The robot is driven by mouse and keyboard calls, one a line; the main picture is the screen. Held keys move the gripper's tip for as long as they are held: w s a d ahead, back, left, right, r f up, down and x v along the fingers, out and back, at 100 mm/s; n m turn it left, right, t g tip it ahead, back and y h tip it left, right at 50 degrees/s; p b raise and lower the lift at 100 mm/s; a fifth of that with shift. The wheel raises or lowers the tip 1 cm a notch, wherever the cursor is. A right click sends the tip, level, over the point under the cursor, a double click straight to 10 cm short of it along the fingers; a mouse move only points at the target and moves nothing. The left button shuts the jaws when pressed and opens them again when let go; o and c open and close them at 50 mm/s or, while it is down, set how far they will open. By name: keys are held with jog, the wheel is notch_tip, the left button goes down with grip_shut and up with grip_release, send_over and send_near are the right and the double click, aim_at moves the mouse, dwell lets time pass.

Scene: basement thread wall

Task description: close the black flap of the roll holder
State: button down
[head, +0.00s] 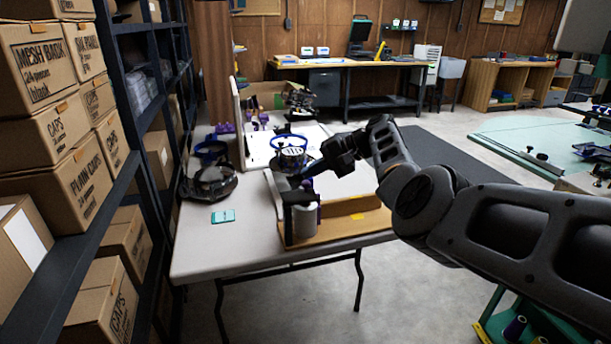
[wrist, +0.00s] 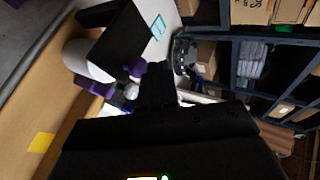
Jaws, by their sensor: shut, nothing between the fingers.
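The roll holder stands at the front of a shallow wooden tray on the table, with a white roll (head: 304,222) upright in it. Its black flap (head: 297,197) shows above and in front of the roll. In the wrist view the flap (wrist: 119,37) is a dark panel beside the white roll (wrist: 84,58), near purple parts (wrist: 97,87). I cannot tell how far the flap stands open. My gripper (head: 307,176) is shut and empty, just above and behind the holder. Its fingers (wrist: 157,76) point past the purple parts; contact with the flap is not clear.
The wooden tray (head: 350,224) has a yellow note (head: 357,216). A blue-rimmed hoop device (head: 289,150) stands close behind my gripper. Box-filled shelves (head: 125,150) stand at left.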

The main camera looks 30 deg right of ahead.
jog(key=shift+s+d+f+b, duration=0.1)
jog(key=shift+d+f+b, duration=0.35)
jog(key=shift+f+b, duration=0.2)
